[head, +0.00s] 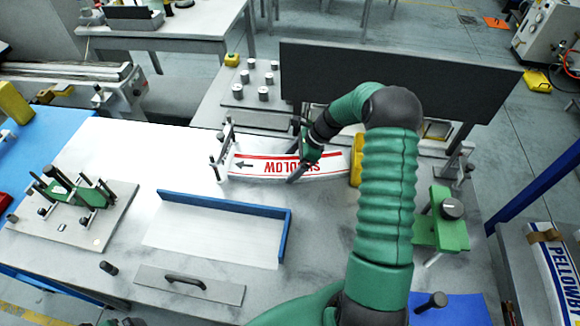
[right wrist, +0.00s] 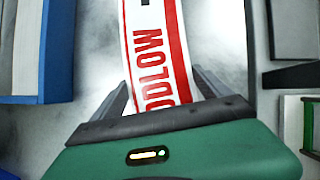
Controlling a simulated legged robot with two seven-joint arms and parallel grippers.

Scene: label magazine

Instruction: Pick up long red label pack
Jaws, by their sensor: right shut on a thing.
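The long red label pack (head: 258,176) is a curved white strip with red edge lines, red lettering and a black arrow. It lies at the middle back of the work table, its left end between upright posts (head: 222,160). My right gripper (head: 303,163) reaches down over the pack's right half and is shut on it. In the right wrist view the pack (right wrist: 155,50) runs between the two fingers (right wrist: 165,98), which stand at its long edges. The part under the gripper body is hidden. My left gripper is not in view.
A yellow block (head: 356,160) is by the pack's right end. A blue-edged tray (head: 215,202) and a handled plate (head: 190,284) lie in front. A dark panel (head: 400,80) stands behind. A green fixture (head: 442,220) stands right, and a blue-lettered label pack (head: 553,265) lies far right.

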